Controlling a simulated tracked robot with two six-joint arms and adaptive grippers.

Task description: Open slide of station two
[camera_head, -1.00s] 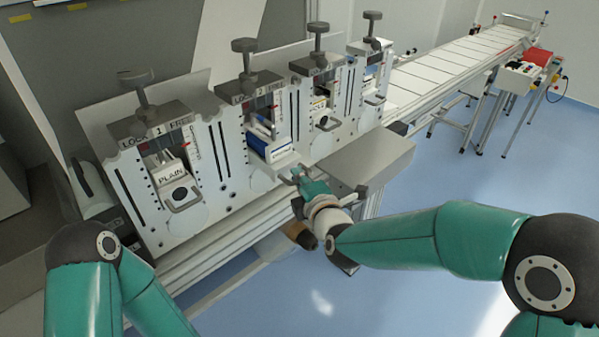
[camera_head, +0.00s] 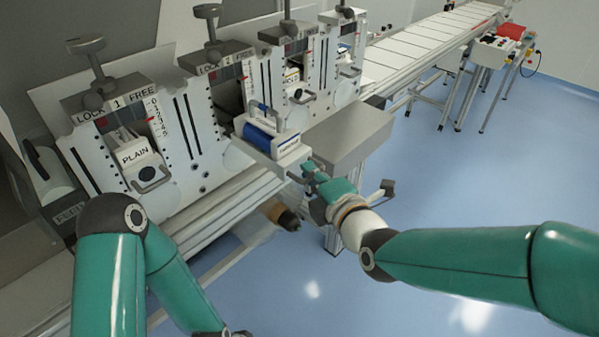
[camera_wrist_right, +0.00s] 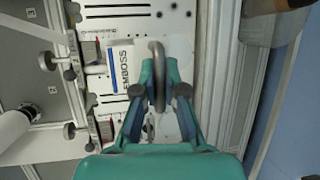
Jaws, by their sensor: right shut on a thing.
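Station two's slide (camera_head: 269,137) carries a white and blue cassette and stands pulled out toward me from its panel, well forward of the slides beside it. My right gripper (camera_head: 308,172) is at the front end of this slide. In the right wrist view the gripper (camera_wrist_right: 158,100) is shut on the grey loop handle (camera_wrist_right: 158,72) of the slide. Next to the handle there, the block marked EMBOSS (camera_wrist_right: 125,68) shows. My left arm shows at lower left, but its fingers are not clearly seen.
Station one's slide, marked PLAIN (camera_head: 138,160), sits in its panel to the left. A grey box (camera_head: 345,135) stands right behind my right gripper. A conveyor (camera_head: 430,40) runs off to the back right. The blue floor at right is free.

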